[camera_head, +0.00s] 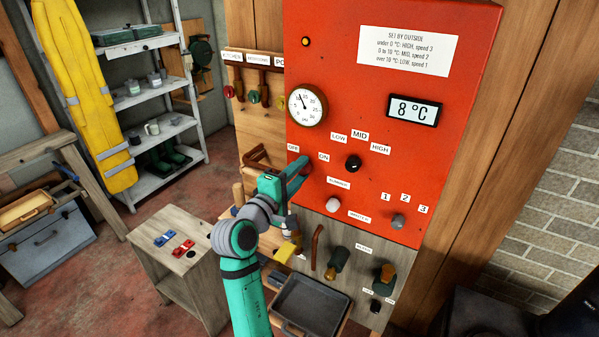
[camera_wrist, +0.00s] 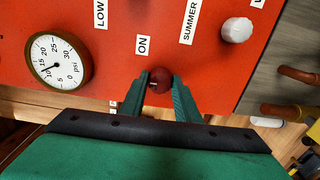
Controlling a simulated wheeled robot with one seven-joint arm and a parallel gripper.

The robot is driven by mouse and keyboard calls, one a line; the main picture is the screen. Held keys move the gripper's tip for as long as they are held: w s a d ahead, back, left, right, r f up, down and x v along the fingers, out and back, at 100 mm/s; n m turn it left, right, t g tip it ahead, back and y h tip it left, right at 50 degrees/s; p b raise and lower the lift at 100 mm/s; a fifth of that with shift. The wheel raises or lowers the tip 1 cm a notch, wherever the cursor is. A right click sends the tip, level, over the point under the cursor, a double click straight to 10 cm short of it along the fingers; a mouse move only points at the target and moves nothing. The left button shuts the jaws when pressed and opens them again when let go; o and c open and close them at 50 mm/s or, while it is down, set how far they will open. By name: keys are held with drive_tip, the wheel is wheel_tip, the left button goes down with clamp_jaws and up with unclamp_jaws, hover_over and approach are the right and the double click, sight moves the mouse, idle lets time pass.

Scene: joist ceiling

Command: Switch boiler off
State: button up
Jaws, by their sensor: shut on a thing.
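The red boiler panel (camera_head: 465,85) fills the middle of the head view, with an OFF label (camera_head: 293,148) and an ON label (camera_head: 324,156) at its lower left. My gripper (camera_head: 300,168) reaches the panel just below these labels and hides what it holds there. In the wrist view my gripper (camera_wrist: 167,86) has its two green fingers closed on a small dark red knob (camera_wrist: 160,77), below the ON label (camera_wrist: 143,44). Which way the knob points I cannot tell. A small amber lamp (camera_head: 305,42) shows at the panel's upper left.
The panel also has a round gauge (camera_head: 307,105), an 8 °C display (camera_head: 413,110), a black LOW-MID-HIGH knob (camera_head: 353,162), a white SUMMER/WINTER knob (camera_head: 333,204) and a grey speed knob (camera_head: 398,221). Pipes and valves (camera_head: 338,260) stick out below. A small cabinet (camera_head: 165,268) stands left.

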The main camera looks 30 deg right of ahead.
drive_tip(key=o, duration=1)
drive_tip(key=shift+o, duration=0.2)
drive_tip(key=shift+a, duration=0.1)
drive_tip(key=v, duration=1)
drive_tip(key=shift+s+a, duration=0.25)
drive_tip(key=shift+f, duration=0.15)
